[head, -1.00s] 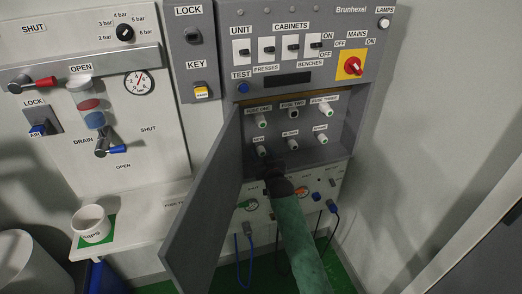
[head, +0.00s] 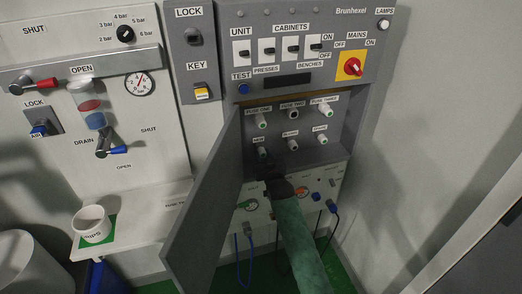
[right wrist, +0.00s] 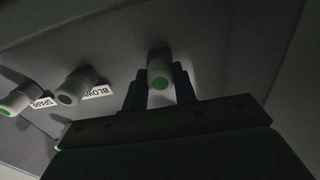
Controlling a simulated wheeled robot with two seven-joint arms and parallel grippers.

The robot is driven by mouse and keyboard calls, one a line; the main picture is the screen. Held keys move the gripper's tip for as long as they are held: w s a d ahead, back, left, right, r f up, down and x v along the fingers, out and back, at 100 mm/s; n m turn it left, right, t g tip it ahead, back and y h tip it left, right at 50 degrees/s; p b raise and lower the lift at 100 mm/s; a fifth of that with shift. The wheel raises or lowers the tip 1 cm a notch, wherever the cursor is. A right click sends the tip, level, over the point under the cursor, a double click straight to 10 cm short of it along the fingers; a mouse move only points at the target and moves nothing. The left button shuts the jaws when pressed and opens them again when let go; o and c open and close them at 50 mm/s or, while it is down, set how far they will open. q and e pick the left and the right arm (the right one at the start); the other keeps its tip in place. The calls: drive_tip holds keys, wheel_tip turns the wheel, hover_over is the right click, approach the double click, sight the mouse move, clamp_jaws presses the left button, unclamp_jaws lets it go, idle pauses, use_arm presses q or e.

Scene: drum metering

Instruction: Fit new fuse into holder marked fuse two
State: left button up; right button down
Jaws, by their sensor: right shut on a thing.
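The new fuse, pale with a green end, sits in the lower-left place of the open fuse box in the head view (head: 262,153). It also shows in the right wrist view (right wrist: 160,76), between my finger pads. My right gripper (head: 265,167) is shut on this fuse from below; its fingers show on both sides of it in the right wrist view (right wrist: 160,92). The fuse still points out of the panel. The holder marked fuse two (head: 294,114) is in the middle of the upper row and looks short and dark-centred. My left gripper is not in view.
Fuse one (head: 262,121) and fuse three (head: 326,112) flank the fuse two holder. The blown fuse (right wrist: 70,90), dark-ended, and the spare (right wrist: 14,101), green-ended, stand beside the new one. The open box door (head: 208,205) projects outward at left.

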sight(263, 155)
drive_tip(key=shift+p+v, duration=1.2)
drive_tip(key=shift+v, duration=1.4)
drive_tip(key=shift+s, duration=0.2)
drive_tip(key=p+v, duration=0.1)
drive_tip(key=v, duration=0.3)
drive_tip(key=shift+p, duration=0.4)
drive_tip(key=shift+w, duration=0.1)
